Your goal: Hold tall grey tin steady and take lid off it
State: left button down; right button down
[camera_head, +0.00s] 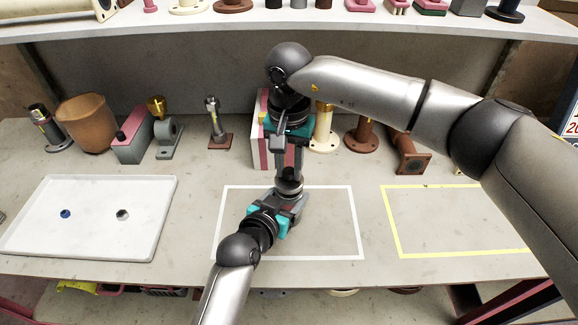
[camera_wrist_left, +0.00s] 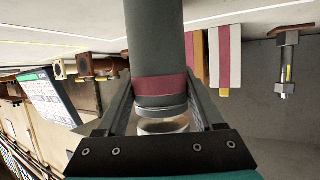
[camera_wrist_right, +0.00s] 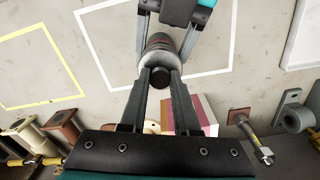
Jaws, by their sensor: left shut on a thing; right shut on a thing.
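The tall grey tin (camera_head: 289,187) stands inside the white-outlined area, partly hidden by my grippers. In the left wrist view the tin (camera_wrist_left: 156,45) is a dark grey cylinder with a maroon band and a pale metallic rim, between the fingers. My left gripper (camera_head: 287,203) is shut on the tin from the near side. My right gripper (camera_head: 289,170) reaches down from above, its fingers shut on the dark knob of the lid (camera_wrist_right: 160,78). The right wrist view looks along the fingers to the tin (camera_wrist_right: 158,42). I cannot tell whether the lid is clear of the tin.
A white tray (camera_head: 150,187) lies at the left with a blue piece and a hexagonal piece. A yellow outline (camera_head: 392,222) marks bare table at the right. A pink-and-white block (camera_head: 262,150), a brown pot (camera_head: 87,123) and several flanged pipes stand behind, under a shelf (camera_head: 200,28).

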aim_at(289, 171)
jog(key=shift+r, duration=2.05)
pick_arm(q)
grip_release()
jog(key=shift+s, duration=0.1)
